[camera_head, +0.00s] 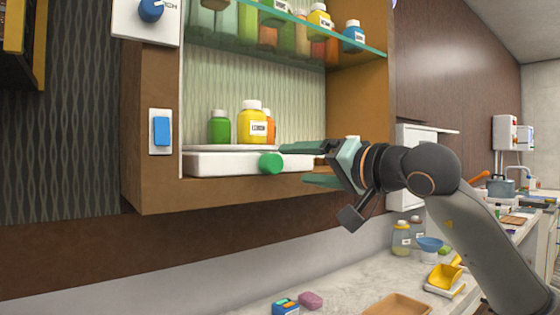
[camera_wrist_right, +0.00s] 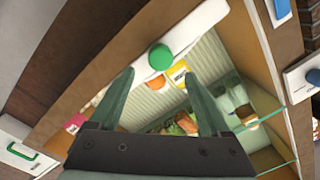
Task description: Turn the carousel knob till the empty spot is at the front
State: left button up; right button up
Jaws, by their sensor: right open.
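The green carousel knob (camera_head: 271,163) sticks out from the front of a white carousel base (camera_head: 215,164) on the cabinet's lower shelf. A green bottle (camera_head: 219,127), a yellow labelled bottle (camera_head: 252,121) and an orange bottle (camera_head: 270,127) stand on the carousel. My right gripper (camera_head: 292,164) is open and empty, just right of the knob in the head view. In the right wrist view the knob (camera_wrist_right: 160,57) lies beyond the space between the open fingertips. No contact shows. My arm hides the carousel's right part. My left gripper is out of view.
A glass shelf (camera_head: 290,27) with several bottles is above the carousel. A light switch (camera_head: 161,131) and a blue dial (camera_head: 151,10) are on the cabinet's left side.

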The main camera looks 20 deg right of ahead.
aim_at(277, 164)
pick_arm(q)
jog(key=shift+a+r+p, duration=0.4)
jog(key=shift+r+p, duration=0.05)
jog(key=shift+p, duration=0.05)
pick_arm(e)
jog(key=x, duration=0.6)
jog(key=shift+w+a+f, duration=0.1)
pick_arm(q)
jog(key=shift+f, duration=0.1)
pick_arm(e)
jog(key=shift+c, duration=0.2)
grip_shut()
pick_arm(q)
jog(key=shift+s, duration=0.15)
